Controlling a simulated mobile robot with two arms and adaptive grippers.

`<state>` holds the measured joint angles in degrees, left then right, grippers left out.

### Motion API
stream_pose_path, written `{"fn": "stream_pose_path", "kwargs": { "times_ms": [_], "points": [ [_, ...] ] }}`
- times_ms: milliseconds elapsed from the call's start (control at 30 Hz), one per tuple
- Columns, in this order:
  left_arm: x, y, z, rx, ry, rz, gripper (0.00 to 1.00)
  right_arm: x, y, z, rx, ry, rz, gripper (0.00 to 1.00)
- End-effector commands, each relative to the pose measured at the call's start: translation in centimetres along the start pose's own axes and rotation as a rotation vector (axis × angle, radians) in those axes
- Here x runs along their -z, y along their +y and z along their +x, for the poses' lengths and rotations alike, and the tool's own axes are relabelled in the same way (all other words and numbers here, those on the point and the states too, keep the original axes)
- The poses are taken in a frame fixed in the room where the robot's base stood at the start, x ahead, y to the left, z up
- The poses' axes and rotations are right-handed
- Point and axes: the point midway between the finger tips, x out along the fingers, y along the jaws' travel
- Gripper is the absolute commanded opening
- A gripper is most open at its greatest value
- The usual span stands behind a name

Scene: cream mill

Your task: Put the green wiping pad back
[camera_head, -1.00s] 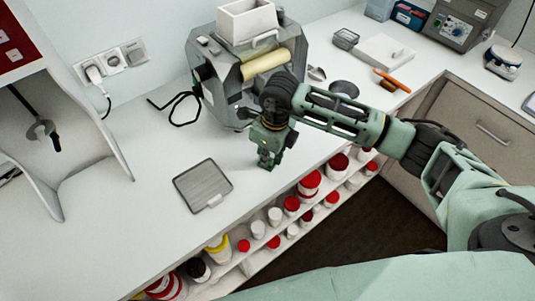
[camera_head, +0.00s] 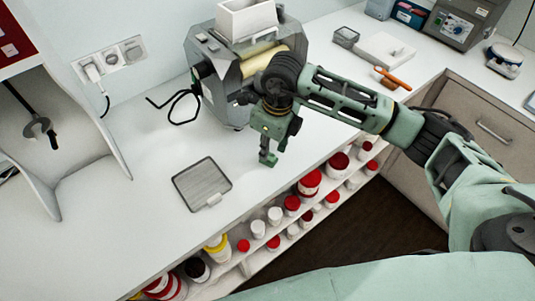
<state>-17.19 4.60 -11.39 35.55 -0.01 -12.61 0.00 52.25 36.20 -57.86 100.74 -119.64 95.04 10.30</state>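My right gripper (camera_head: 268,159) points down just above the white counter (camera_head: 130,215), in front of the grey mill (camera_head: 228,85). It is green like my arm and seen nearly edge-on and small. I cannot tell whether its fingers are apart or closed on something. I cannot make out the green wiping pad as a separate thing. A shallow grey tray (camera_head: 203,180) with a dark rim and a small white tab lies on the counter to the left of the gripper, apart from it. My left gripper is not in view.
A shelf (camera_head: 262,262) below the counter's front edge holds several red-, white- and yellow-lidded jars. An orange-handled tool (camera_head: 393,78) and a white flat device (camera_head: 385,48) lie at the back right. The counter left of the tray is clear.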

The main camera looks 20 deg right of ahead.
Motion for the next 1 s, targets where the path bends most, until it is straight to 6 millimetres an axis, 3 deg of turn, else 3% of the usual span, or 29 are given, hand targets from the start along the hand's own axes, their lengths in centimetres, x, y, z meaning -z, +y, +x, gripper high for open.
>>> {"fn": "stream_pose_path", "kwargs": {
  "times_ms": [200, 400, 1000],
  "points": [
    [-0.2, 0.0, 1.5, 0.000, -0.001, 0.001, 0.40, -0.1, -0.1, -4.6, 0.003, -0.005, -0.001, 0.29],
    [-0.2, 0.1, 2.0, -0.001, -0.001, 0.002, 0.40, -0.1, 0.0, -7.3, 0.001, -0.003, 0.000, 0.29],
    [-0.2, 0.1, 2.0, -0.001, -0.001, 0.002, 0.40, 0.0, 0.1, -8.0, -0.001, -0.001, 0.000, 0.29]
  ]
}}
